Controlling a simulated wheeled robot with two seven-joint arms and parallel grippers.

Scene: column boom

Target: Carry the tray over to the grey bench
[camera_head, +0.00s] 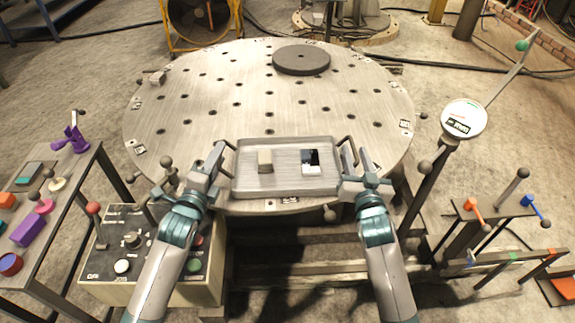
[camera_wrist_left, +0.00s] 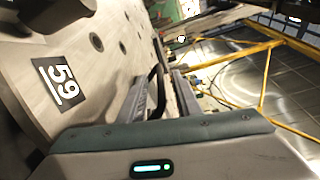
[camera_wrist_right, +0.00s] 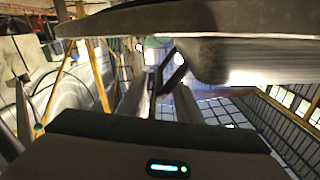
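A grey rectangular tray (camera_head: 285,190) lies at the near edge of the round grey metal table (camera_head: 205,95). It carries a beige block (camera_head: 265,161) and a black-and-white item (camera_head: 310,160). Dark handles stand at both tray ends. My left gripper (camera_head: 219,154) is at the left handle; in the left wrist view its fingers are parted, with the dark handle (camera_wrist_left: 157,80) between them. My right gripper (camera_head: 350,156) is at the right handle; in the right wrist view its parted fingers are by the dark handle (camera_wrist_right: 170,72). I cannot tell whether the fingers touch the handles.
A dark disc (camera_head: 301,60) lies at the table's back. A side table (camera_head: 62,262) with coloured items stands left, beside a control box (camera_head: 150,255) with knobs. A post with a round dial (camera_head: 464,119) and a tool rack (camera_head: 490,211) stand right. The table's middle is clear.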

